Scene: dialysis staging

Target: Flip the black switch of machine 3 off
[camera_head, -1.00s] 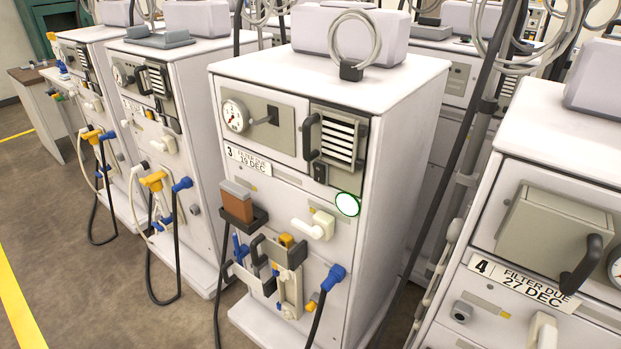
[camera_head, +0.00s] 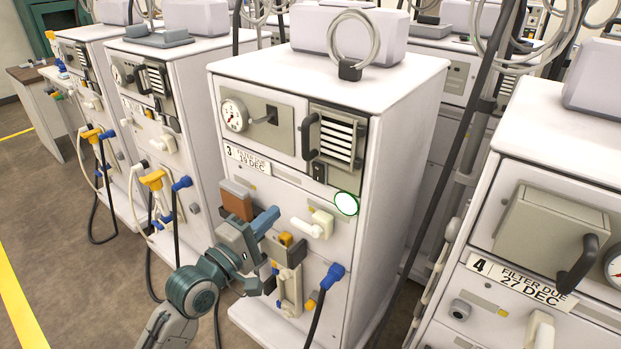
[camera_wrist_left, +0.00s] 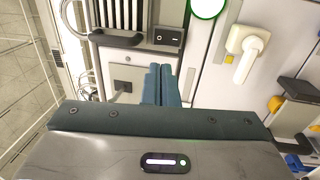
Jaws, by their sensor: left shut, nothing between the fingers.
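Machine 3 (camera_head: 395,130) is the white cabinet in the middle of the head view, with a "3" on its label (camera_head: 247,160). Its small black switch (camera_head: 319,172) sits below the grey vent and black handle. In the left wrist view the black switch (camera_wrist_left: 168,37) shows white marks; I cannot tell which side is pressed. My left gripper (camera_head: 268,220) is shut and empty in front of the machine, lower and left of the switch. In the left wrist view its fingers (camera_wrist_left: 161,82) point toward the switch, apart from it in the picture. My right gripper is not in view.
A round green-rimmed disc (camera_head: 346,203) is right of and below the switch. A white tap-like lever (camera_head: 314,225), a brown block (camera_head: 237,203) and a blue connector (camera_head: 333,274) are on the front. Machine 4 (camera_head: 540,290) stands at right.

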